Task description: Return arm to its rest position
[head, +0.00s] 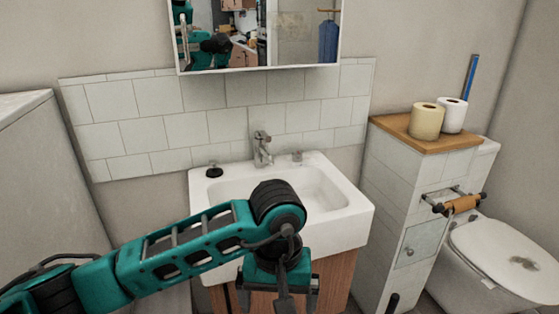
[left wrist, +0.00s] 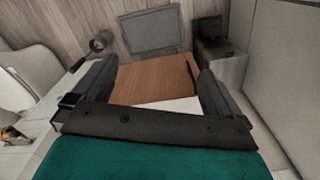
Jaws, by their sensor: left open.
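My left arm reaches in from the left in the head view, with its wrist in front of the white sink (head: 318,200). My left gripper (head: 284,302) hangs down in front of the wooden sink cabinet (head: 335,282), cut by the bottom edge of the view. In the left wrist view my left gripper (left wrist: 160,78) has its two fingers wide apart with nothing held between them. A brown wooden surface (left wrist: 165,75) lies beyond the fingers. My right gripper is not in view.
A chrome faucet (head: 262,148) and a dark stopper (head: 214,171) are on the sink. A tiled half wall (head: 400,185) carries toilet paper rolls (head: 427,121). A toilet (head: 505,260) stands at the right. A mirror cabinet (head: 260,35) hangs above. A pale block (head: 45,180) stands left.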

